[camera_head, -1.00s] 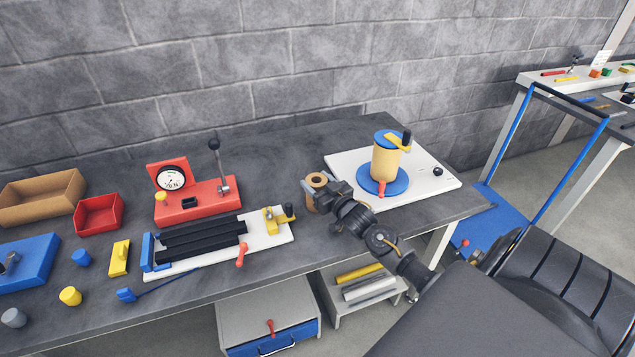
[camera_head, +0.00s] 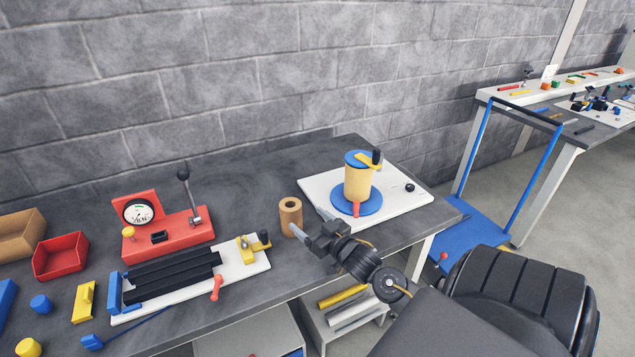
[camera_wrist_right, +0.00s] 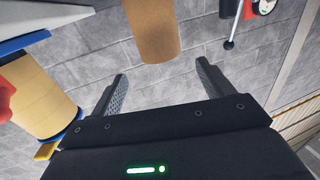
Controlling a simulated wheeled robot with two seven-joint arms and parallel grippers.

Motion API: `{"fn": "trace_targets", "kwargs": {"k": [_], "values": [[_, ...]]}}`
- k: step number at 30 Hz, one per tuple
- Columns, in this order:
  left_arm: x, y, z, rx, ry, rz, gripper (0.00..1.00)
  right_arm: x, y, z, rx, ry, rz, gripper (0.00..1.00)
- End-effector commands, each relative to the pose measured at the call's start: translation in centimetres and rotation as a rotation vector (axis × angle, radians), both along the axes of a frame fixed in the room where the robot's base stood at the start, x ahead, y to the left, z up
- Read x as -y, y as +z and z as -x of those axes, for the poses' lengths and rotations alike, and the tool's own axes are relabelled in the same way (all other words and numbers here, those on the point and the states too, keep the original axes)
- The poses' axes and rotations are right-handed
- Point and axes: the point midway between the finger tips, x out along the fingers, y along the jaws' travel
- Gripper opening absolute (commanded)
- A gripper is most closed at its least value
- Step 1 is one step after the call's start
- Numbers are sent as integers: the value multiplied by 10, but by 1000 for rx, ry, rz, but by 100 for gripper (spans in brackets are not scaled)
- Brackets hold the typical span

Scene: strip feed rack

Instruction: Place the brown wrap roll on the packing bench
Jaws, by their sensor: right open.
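The brown wrap roll (camera_head: 291,217) stands upright on the dark grey bench (camera_head: 262,200), just left of a white plate. It also shows in the right wrist view (camera_wrist_right: 152,28), just beyond the fingers, with clear space between it and them. My right gripper (camera_head: 310,222) is open and empty, to the right of the roll in the head view, low over the bench. The wrist view shows its two fingers (camera_wrist_right: 160,85) spread wide. My left gripper is in neither view.
The white plate (camera_head: 413,203) carries a yellow roll on a blue base (camera_head: 357,185). A red gauge unit (camera_head: 165,228) and a white strip fixture (camera_head: 238,268) lie left. A blue cart (camera_head: 462,225) stands right, before another bench with parts (camera_head: 580,138).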

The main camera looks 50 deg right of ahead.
Motion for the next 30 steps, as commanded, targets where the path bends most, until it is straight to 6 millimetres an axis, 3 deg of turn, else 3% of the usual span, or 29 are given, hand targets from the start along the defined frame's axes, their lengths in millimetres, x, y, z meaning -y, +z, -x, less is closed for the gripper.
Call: {"fn": "trace_targets", "kwargs": {"k": [3, 9, 30], "values": [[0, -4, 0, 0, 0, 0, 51, -2, -1, 19, -1, 0, 0, 80], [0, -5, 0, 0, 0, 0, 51, -3, 0, 32, 0, 1, 0, 80], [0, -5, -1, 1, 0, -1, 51, -3, 0, 33, 0, 0, 0, 80]]}}
